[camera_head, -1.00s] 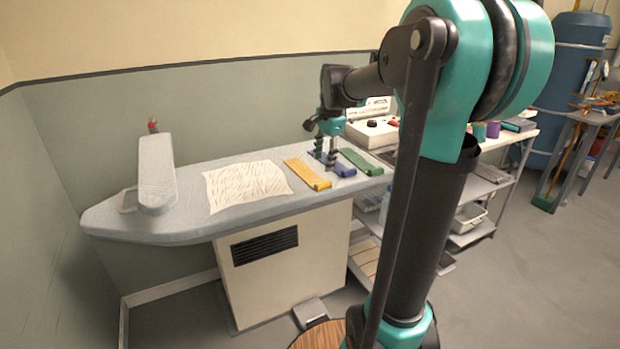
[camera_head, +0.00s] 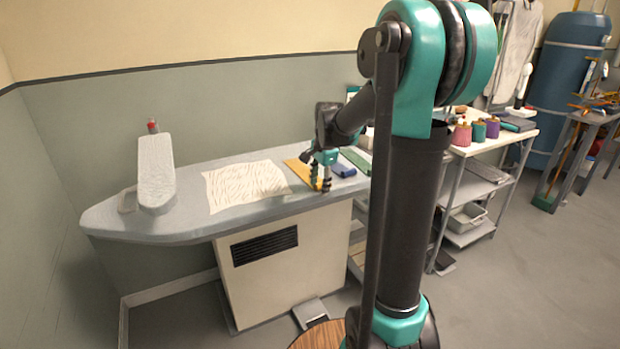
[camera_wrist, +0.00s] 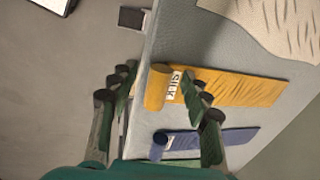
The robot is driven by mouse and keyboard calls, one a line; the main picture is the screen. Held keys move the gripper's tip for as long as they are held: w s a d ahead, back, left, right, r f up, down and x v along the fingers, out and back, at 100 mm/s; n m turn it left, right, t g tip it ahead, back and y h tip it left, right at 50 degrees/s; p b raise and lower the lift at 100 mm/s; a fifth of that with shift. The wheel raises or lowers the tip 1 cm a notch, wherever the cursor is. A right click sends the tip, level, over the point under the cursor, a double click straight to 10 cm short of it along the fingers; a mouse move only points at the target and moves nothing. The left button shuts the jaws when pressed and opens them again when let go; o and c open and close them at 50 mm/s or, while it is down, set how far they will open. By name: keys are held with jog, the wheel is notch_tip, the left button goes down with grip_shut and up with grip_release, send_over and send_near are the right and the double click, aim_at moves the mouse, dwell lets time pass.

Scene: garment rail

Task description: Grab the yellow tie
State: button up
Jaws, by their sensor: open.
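The yellow tie (camera_head: 299,168) lies on the grey ironing board with its rolled end toward the board's front edge. In the wrist view the yellow tie (camera_wrist: 235,88) shows its roll and a white label with dark lettering. My gripper (camera_head: 322,183) is at the rolled end of the yellow tie. In the wrist view my gripper (camera_wrist: 160,85) is open, with one finger to the left of the roll, past the board's edge, and the other over the tie near the label. I cannot tell whether the fingers touch the tie.
A blue tie (camera_head: 341,170) and a green tie (camera_head: 358,160) lie to the right on the same board. A cream cloth (camera_head: 245,186) lies to the left. A small padded sleeve board (camera_head: 156,173) stands further left. A shelf with thread spools (camera_head: 478,131) stands at the right.

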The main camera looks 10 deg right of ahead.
grip_shut()
jog(key=shift+r, duration=0.15)
